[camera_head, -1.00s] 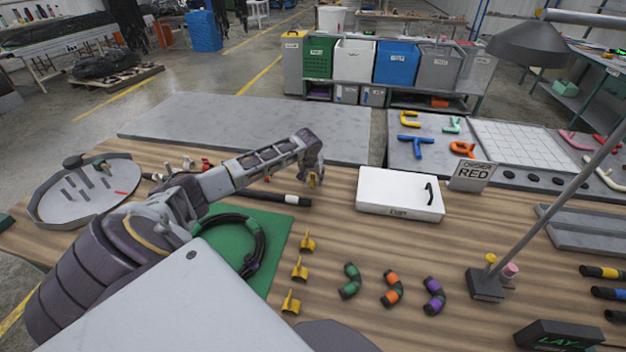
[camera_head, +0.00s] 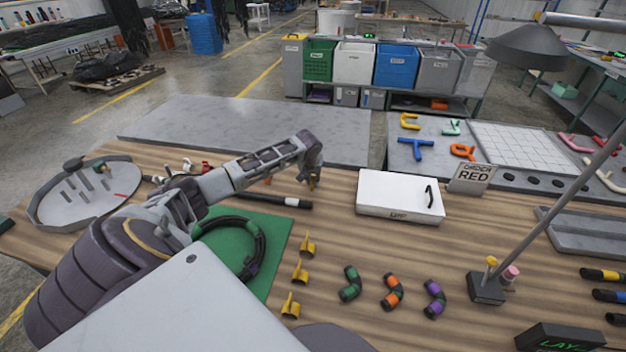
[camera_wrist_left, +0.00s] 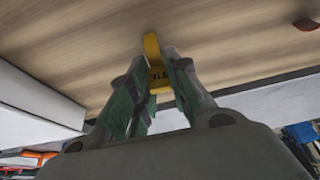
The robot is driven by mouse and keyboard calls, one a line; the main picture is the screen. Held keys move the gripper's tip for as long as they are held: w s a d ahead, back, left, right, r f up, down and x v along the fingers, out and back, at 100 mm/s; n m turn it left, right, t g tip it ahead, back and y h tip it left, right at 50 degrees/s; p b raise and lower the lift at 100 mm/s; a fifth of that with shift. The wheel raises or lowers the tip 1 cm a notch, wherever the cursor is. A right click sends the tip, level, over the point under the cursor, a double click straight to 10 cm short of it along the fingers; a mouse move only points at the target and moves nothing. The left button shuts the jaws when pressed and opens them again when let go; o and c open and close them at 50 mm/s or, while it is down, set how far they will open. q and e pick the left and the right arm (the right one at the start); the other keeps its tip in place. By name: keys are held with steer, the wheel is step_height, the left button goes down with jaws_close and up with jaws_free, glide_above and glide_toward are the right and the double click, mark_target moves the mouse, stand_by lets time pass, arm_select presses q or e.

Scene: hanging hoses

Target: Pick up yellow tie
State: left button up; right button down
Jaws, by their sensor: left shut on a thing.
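My left gripper (camera_head: 313,180) is above the wooden table, left of the white box. In the left wrist view it (camera_wrist_left: 155,85) is shut on a yellow tie (camera_wrist_left: 152,48), which sticks out past the fingertips. The tie shows only as a small yellow bit in the head view. Several more yellow ties stand on the table in a column: one (camera_head: 307,245), one (camera_head: 300,271) and one (camera_head: 291,306). My right gripper is not in view.
A white box (camera_head: 399,208) lies right of my left gripper. A black hose (camera_head: 285,200) lies just left of it. A green mat (camera_head: 275,237) with a coiled hose is nearer. Small coloured hose pieces (camera_head: 392,291) and a lamp base (camera_head: 486,288) stand at right.

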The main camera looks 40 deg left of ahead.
arm_select(q)
steer(key=shift+r, duration=4.8)
steer(key=shift+o, duration=0.8)
jaws_close()
